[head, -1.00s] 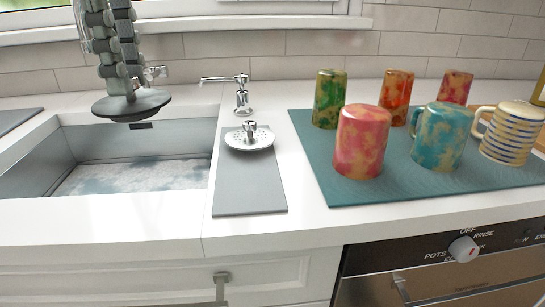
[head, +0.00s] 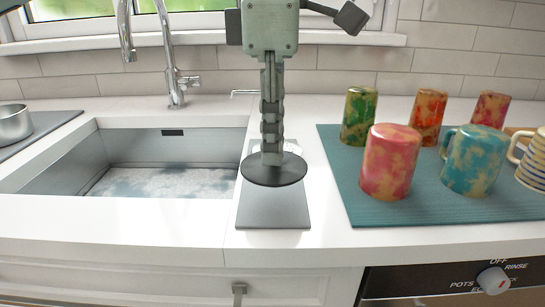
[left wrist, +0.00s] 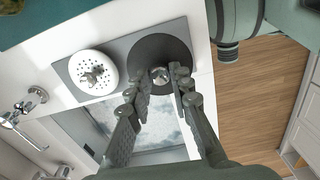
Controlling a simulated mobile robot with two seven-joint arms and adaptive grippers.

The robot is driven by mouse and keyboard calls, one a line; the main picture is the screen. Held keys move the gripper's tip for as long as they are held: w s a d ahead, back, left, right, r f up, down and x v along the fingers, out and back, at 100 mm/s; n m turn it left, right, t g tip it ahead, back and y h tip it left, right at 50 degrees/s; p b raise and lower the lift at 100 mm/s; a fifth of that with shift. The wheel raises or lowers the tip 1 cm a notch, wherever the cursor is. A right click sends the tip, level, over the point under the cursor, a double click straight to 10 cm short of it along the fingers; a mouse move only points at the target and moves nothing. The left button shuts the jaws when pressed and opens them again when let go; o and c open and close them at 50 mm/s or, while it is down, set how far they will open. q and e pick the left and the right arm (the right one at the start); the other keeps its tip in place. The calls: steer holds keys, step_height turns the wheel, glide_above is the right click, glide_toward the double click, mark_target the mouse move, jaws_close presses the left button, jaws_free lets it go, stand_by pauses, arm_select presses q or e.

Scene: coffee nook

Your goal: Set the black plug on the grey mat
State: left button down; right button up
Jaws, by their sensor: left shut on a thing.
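My left gripper (head: 271,152) points down and is shut on the knob of the black plug (head: 275,175), a flat round disc held level. The plug is over the front part of the narrow grey mat (head: 272,213), right of the sink; I cannot tell whether it touches the mat. In the left wrist view the fingers (left wrist: 160,80) grip the knob in the middle of the plug (left wrist: 150,52), which covers one end of the mat (left wrist: 118,48). A white-and-silver strainer (left wrist: 93,72) lies beside it on the mat. My right gripper is not in view.
The sink (head: 95,165) opens to the left, with a tall faucet (head: 170,60) behind. A teal mat (head: 400,210) with several upturned mugs, including a pink one (head: 388,160), is to the right. A metal pot (head: 14,122) stands far left.

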arm_select(q)
step_height(320, 180, down, 4)
steer(key=shift+r, duration=0.25)
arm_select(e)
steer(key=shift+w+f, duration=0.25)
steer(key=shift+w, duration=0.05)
arm_select(q)
steer(key=shift+f, duration=0.15)
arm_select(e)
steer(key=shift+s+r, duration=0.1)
